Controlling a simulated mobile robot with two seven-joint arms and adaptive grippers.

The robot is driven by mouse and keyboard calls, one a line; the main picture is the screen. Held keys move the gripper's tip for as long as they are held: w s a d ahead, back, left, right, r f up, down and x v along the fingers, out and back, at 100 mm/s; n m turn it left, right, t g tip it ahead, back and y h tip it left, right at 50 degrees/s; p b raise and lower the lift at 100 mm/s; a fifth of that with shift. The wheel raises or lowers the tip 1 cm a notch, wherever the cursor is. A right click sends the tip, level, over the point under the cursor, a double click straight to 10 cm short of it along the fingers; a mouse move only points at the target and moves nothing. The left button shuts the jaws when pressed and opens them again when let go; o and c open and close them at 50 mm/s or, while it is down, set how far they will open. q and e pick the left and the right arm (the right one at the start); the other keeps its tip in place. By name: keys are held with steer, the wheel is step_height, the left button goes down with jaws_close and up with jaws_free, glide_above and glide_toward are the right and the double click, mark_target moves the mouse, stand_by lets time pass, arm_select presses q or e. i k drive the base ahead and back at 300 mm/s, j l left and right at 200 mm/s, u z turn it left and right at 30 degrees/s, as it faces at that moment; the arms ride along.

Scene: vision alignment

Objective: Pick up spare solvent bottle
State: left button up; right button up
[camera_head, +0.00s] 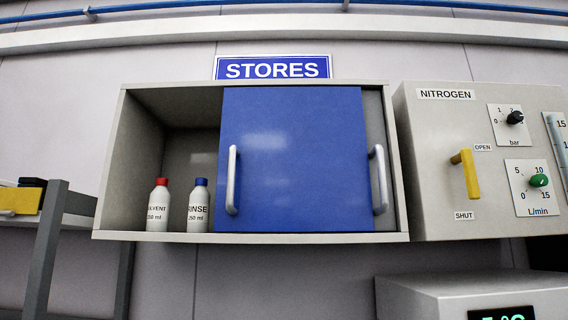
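The solvent bottle (157,208) is white with a red cap and a label that reads as solvent, 250 ml. It stands upright in the open left part of the wall cabinet (250,238) marked STORES. A white rinse bottle (198,209) with a blue cap stands close to its right, with a small gap between them. What is behind the door is hidden. Neither of my grippers is in view.
A nitrogen panel (440,140) with a yellow lever (466,174) and knobs is right of the cabinet. A grey frame (45,250) stands at the left, beside a yellow item (20,201). A light box with a display (470,293) is at lower right.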

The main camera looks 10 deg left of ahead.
mark_target(158, 212)
steer(key=j+u, duration=0.45)
steer(key=j, duration=1)
